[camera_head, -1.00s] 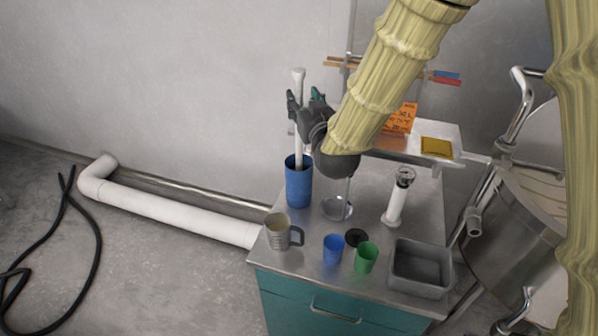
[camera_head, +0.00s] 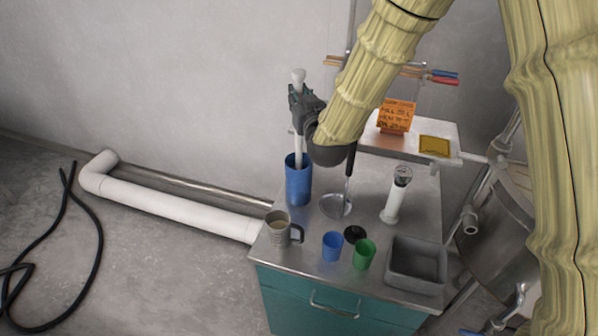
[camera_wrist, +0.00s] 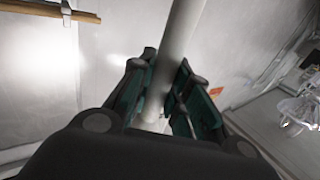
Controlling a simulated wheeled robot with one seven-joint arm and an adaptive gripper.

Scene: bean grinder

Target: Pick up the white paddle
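The white paddle (camera_head: 298,78) stands nearly upright in a tall blue cup (camera_head: 298,183) at the back left of the steel-topped cabinet. Its lower end is hidden inside the cup. My gripper (camera_head: 299,108) is around the upper part of the paddle's shaft, below its top end. In the wrist view the white shaft (camera_wrist: 178,40) runs between the dark green-padded fingers (camera_wrist: 160,85), which close in on it from both sides. The exact contact is partly hidden.
On the cabinet top (camera_head: 310,220) stand a grey mug (camera_head: 277,228), a small blue cup (camera_head: 332,246), a green cup (camera_head: 364,254), a black round item (camera_head: 355,235), a grey bin (camera_head: 416,264), a white cylinder tool (camera_head: 395,200) and a round metal dish (camera_head: 334,205). A shelf (camera_head: 455,145) is behind.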

